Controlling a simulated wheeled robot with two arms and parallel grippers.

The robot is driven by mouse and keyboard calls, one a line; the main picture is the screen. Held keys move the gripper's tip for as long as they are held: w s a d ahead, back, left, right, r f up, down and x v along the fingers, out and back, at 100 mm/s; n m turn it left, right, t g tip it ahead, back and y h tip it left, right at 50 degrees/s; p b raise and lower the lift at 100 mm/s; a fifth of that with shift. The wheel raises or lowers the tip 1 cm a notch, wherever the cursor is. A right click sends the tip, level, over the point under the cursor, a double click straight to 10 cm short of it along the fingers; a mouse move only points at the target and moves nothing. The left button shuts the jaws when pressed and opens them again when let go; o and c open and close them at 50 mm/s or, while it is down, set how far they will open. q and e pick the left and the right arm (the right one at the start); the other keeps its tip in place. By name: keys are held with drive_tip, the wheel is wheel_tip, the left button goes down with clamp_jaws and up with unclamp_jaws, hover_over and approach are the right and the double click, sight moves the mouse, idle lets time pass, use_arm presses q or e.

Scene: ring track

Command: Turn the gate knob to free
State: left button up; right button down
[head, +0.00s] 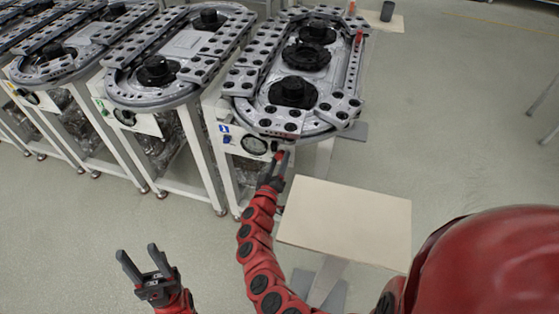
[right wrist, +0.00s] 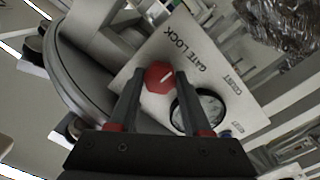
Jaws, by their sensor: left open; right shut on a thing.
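My left gripper (head: 142,267) is open and empty, low on the left.
A round gauge (right wrist: 207,111) is beside the knob on the panel. A beige board (head: 345,222) lies just right of my right arm. More ring tracks (head: 160,95) stand to the left. Open floor (head: 460,130) is at the right.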

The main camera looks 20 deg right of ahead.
drive_tip(key=shift+f+m, duration=0.1)
drive_tip(key=shift+m, duration=0.4)
drive_tip(key=shift+a+b, duration=0.1)
drive_tip(key=shift+b, duration=0.35)
drive_tip(key=m+b, duration=0.1)
drive_tip(key=m, duration=0.2)
drive_tip(key=shift+m, duration=0.4)
drive_tip(key=m+b, duration=0.2)
drive_tip(key=m, duration=0.2)
drive_tip(key=shift+f+m+b, duration=0.1)
drive_tip(key=shift+m+b, duration=0.2)
drive_tip(key=shift+b, duration=0.1)
drive_tip(key=m+b, duration=0.2)
drive_tip(key=m, duration=0.2)
drive_tip(key=shift+b, duration=0.3)
drive_tip(key=shift+m+b, duration=1.25)
drive_tip(key=shift+m, duration=0.95)
drive_tip(key=shift+c, duration=1.7)
unclamp_jaws()
drive_tip(key=shift+r, duration=0.2)
